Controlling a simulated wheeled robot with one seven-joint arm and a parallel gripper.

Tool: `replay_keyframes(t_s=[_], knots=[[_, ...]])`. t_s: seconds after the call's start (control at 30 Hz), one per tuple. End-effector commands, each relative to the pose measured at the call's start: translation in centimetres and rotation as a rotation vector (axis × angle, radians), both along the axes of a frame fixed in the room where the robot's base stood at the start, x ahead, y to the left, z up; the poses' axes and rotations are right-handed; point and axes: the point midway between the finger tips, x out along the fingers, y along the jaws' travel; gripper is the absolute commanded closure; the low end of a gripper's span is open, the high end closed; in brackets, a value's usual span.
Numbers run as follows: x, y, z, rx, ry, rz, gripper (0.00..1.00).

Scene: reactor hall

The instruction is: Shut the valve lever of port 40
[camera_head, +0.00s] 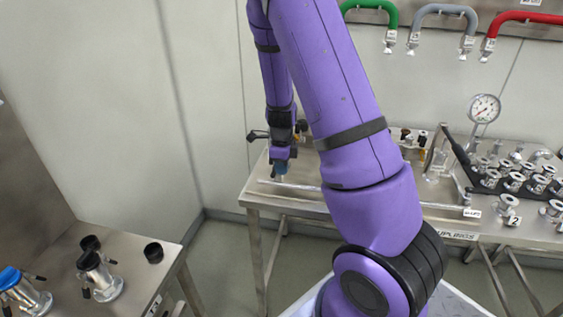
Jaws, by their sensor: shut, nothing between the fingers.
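My purple arm reaches down over the left end of a steel bench. My gripper (281,168) is at its end, low above the bench top, small in view and partly in shadow. Its fingers are together and I see nothing held in them. A black lever-like part (258,135) sticks out to the left of the gripper's wrist; I cannot tell whether it belongs to a valve. Dark and brass-coloured fittings (407,137) stand behind the arm on the right. I cannot make out a port 40 label or its lever's position; my arm hides the middle of the bench.
The steel bench (262,197) also carries a pressure gauge (484,108) and a black rack (487,184) of several metal flanges. Green (372,8), grey (444,12) and red (527,17) hoses hang behind. A side table (130,243) holds capped metal fittings at lower left.

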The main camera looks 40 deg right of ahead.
Motion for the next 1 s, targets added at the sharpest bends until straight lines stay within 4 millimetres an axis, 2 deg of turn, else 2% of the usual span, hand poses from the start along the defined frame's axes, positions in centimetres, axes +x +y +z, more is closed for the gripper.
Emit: replay_keyframes(t_s=[0.07,0.57,1.0], knots=[[-0.1,-0.1,-0.6,0.0,0.001,-0.002,1.0],[-0.5,-1.1,-0.5,-0.001,-0.001,-0.001,1.0],[-0.4,-1.1,3.5,0.0,-0.003,0.001,1.0]])
